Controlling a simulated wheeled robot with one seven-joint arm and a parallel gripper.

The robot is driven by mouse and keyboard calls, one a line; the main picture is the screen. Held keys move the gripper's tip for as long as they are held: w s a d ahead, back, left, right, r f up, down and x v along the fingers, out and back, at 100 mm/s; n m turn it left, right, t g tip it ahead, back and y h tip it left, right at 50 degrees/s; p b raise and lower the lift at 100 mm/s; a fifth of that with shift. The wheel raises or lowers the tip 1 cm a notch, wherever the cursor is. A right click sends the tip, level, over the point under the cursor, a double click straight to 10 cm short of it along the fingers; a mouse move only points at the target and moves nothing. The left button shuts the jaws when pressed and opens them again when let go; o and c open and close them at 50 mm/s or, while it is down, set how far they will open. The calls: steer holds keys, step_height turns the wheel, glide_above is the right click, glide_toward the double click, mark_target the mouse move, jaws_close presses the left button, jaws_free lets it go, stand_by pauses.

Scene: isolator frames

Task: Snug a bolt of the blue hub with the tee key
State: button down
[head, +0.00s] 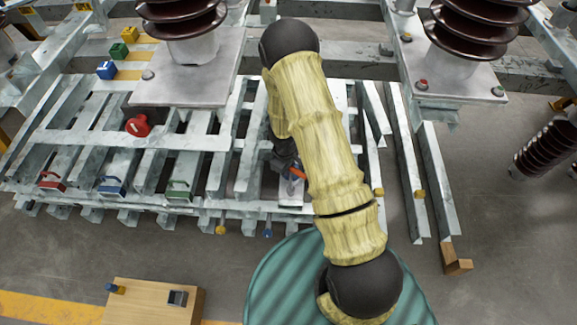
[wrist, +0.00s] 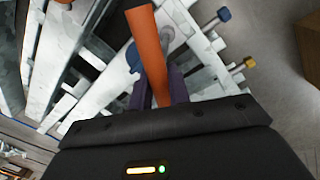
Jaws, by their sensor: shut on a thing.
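My gripper (wrist: 158,92) is shut on an orange bar, which I take for the tee key (wrist: 150,45). The bar stands out between the purple fingers and runs up and slightly left in the wrist view. A blue rounded part (wrist: 133,58), possibly the blue hub, shows partly behind the bar. A grey round end lies just right of the bar. I cannot tell whether the key touches a bolt; its working end is not clear. In the head view my gripper (head: 287,162) is low over the pale frame, partly hidden by my arm, with a bit of orange beside it.
Pale metal rails (head: 215,165) surround my gripper. Blue (head: 268,232) and yellow (head: 221,229) knobs stick out at the front. Red, blue and green handles and a red round part (head: 137,125) lie left. Brown insulators (head: 180,20) stand behind. A wooden box (head: 150,300) sits front left.

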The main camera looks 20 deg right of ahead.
steer(key=shift+f+b, duration=0.8)
stand_by(0.5)
steer(key=m+p, duration=0.1)
steer(key=m, duration=0.2)
steer(key=shift+w+d+r, duration=0.1)
steer(key=shift+d, duration=0.05)
steer(key=m+p, duration=0.1)
steer(key=m, duration=0.1)
steer(key=m+g, duration=0.1)
steer(key=m, duration=0.2)
steer(key=shift+w+d+m+p, duration=0.1)
steer(key=shift+d+m+p, duration=0.1)
steer(key=shift+m+p, duration=0.15)
steer(key=m, duration=0.3)
steer(key=m+p, duration=0.1)
steer(key=m, duration=0.3)
steer(key=m+g+p, duration=0.1)
steer(key=m, duration=0.3)
steer(key=shift+d, duration=0.4)
